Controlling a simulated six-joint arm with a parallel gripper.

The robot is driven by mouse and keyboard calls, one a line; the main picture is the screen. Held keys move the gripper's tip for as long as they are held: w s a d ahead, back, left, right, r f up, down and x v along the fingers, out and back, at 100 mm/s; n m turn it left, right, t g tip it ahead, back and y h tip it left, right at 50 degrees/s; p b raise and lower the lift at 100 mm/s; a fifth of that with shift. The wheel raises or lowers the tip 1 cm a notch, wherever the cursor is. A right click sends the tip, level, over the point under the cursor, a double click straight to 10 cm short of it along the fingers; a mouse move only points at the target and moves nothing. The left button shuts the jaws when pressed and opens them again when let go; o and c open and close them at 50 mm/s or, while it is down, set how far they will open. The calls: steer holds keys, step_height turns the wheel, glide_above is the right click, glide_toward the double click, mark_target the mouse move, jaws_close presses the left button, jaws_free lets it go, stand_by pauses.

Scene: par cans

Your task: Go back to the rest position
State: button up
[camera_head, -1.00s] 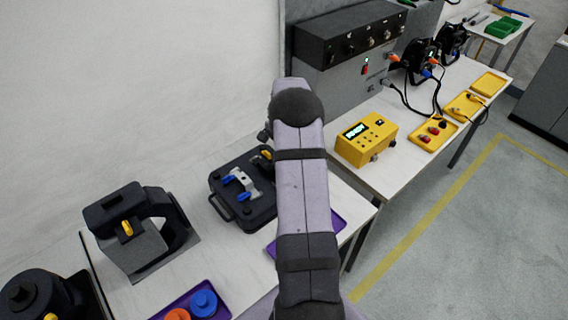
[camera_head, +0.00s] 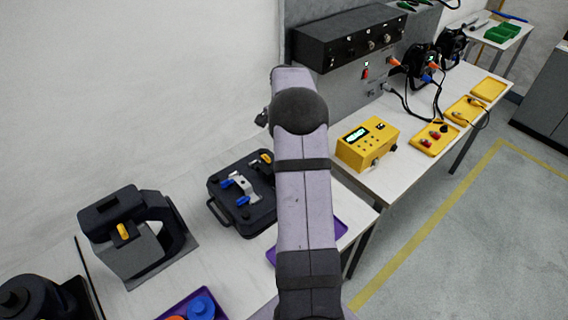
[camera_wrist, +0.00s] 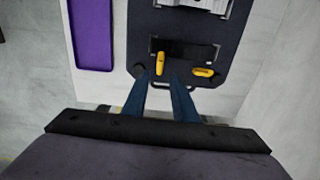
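My gripper shows in the wrist view (camera_wrist: 160,92) as two blue fingers, apart and with nothing held between them. Below the fingertips in that view lies the dark case (camera_wrist: 143,30) with yellow levers (camera_wrist: 161,63). In the head view, my arm rises through the middle of the picture and hides most of my gripper. The dark case (camera_head: 257,219) lies open on the bench behind my arm, with a silver and blue part (camera_head: 243,187) on it. My arm covers the case's right side.
A black clamp-like device (camera_head: 150,245) stands at left on the white bench. Purple trays (camera_head: 341,228) lie on the bench, one with a blue disc (camera_head: 201,307). A yellow meter box (camera_head: 366,145) and yellow trays (camera_head: 430,142) sit at right. The floor at right is clear.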

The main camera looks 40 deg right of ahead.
steer(key=shift+r, duration=0.65)
